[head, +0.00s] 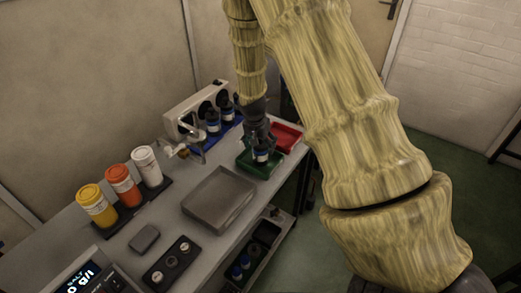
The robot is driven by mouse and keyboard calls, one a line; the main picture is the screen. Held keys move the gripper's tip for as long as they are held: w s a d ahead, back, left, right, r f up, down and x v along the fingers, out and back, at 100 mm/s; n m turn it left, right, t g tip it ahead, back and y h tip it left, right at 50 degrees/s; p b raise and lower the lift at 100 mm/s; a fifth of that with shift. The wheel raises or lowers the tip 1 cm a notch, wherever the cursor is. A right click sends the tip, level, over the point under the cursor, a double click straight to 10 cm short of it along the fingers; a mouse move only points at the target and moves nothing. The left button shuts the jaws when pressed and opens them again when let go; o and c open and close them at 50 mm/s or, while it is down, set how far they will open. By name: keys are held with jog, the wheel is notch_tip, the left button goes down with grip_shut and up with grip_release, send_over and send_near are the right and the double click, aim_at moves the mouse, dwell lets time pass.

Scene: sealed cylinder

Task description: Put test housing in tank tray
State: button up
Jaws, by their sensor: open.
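My gripper (259,138) is open and points down over the green tray (246,167) at the far right part of the bench. A dark cylinder with a blue and white band (261,155), which looks like a housing, is right below the fingers in the green tray. Whether the fingers touch it, I cannot tell. Similar dark housings (213,121) stand at the back on a blue tray (222,135). A red tray (289,138) is just beyond the green one. Which tray is the tank tray is not readable here.
Yellow, orange and white jars (122,186) stand at the left. A scale (88,280), a grey block (145,238) and a dark plate with round fittings (172,262) are in front. A lower shelf holds blue-capped items (240,266).

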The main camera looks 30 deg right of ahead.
jog(key=shift+b+v, duration=1.15)
jog(key=shift+v, duration=3.05)
